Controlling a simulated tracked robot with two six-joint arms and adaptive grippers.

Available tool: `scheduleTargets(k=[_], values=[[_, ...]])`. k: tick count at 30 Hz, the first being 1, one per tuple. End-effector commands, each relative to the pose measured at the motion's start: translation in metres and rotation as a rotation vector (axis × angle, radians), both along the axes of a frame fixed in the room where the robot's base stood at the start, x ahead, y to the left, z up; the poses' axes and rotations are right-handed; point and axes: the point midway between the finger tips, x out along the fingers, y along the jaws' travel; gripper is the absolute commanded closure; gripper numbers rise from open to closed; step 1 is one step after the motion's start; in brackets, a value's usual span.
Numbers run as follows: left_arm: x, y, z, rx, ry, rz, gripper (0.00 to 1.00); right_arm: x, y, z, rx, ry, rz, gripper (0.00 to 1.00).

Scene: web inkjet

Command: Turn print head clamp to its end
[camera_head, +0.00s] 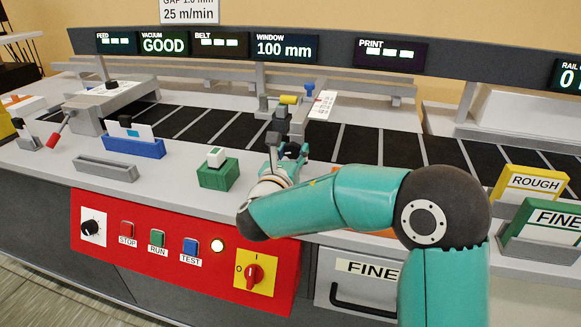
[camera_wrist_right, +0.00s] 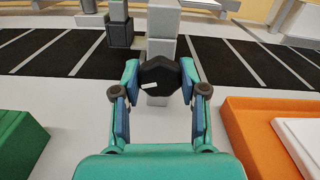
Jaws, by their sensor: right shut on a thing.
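The print head clamp shows as a dark knob (camera_wrist_right: 160,73) with a small white mark, between the fingers of my right gripper (camera_wrist_right: 160,88) in the wrist view. The gripper is shut on this knob. A grey post stands behind the knob (camera_wrist_right: 162,22). In the head view my right gripper (camera_head: 288,153) is at the grey print head post (camera_head: 281,118), by the front edge of the belt. My own arm and gripper partly hide the clamp there. My left gripper is not in view.
A green block with a white top (camera_head: 217,170) and a blue holder (camera_head: 134,146) stand left of the gripper. An orange tray (camera_wrist_right: 253,135) lies to the right in the wrist view. The dark striped belt (camera_head: 386,150) runs behind. The red panel (camera_head: 185,245) is below.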

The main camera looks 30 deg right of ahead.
Motion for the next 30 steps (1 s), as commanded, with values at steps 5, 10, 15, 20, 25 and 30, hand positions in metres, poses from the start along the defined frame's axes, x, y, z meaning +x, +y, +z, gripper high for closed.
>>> scheduleTargets(k=[5,10,15,20,25,30], values=[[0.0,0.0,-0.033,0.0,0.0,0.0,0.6,0.0,0.0,-0.007,0.112,-0.134,0.0,0.92],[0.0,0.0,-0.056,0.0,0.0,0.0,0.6,0.0,0.0,-0.007,0.216,-0.256,-0.001,0.92],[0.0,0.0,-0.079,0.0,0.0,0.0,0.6,-0.001,-0.001,-0.006,0.321,-0.379,-0.001,0.92],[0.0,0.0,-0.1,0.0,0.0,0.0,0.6,-0.001,-0.001,-0.006,0.42,-0.493,0.0,0.92],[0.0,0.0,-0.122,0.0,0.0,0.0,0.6,-0.001,-0.001,-0.006,0.525,-0.617,-0.002,0.92],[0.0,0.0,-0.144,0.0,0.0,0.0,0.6,-0.001,-0.001,-0.006,0.63,-0.74,-0.001,0.92]])
